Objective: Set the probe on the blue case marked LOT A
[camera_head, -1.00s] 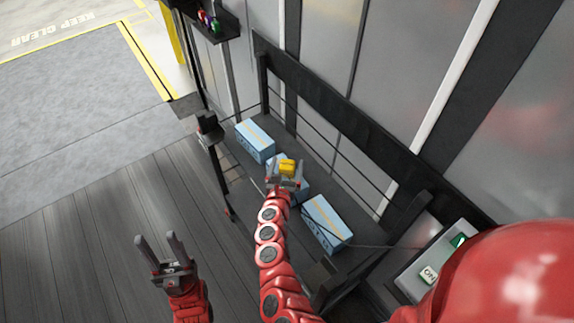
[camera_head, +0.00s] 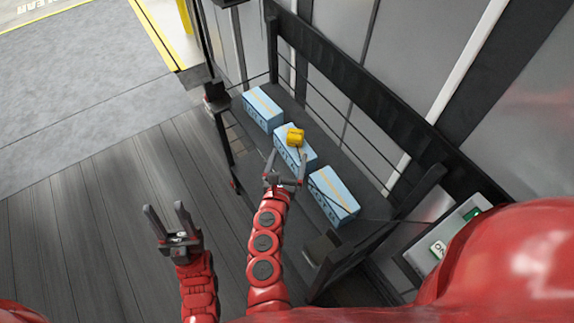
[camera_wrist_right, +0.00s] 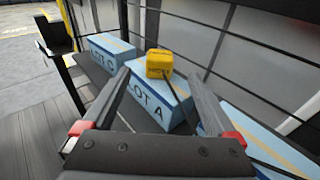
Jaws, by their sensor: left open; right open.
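The yellow probe (camera_head: 295,137) rests on top of the middle blue case (camera_head: 310,152). The right wrist view shows the probe (camera_wrist_right: 159,63) near the back of that case's top, and the case front (camera_wrist_right: 150,110) reads LOT A. A thin dark cable runs from the probe. My right gripper (camera_head: 288,156) is open and empty, in front of the case and apart from the probe; its fingers (camera_wrist_right: 158,75) cover parts of the case's sides in the wrist view. My left gripper (camera_head: 164,207) is open and empty above the plank floor, left of the right arm.
The case marked LOT C (camera_wrist_right: 110,47) stands to the left. All are on a dark shelf (camera_head: 250,150) with thin rails behind. A panel with a green button (camera_head: 472,213) is at right.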

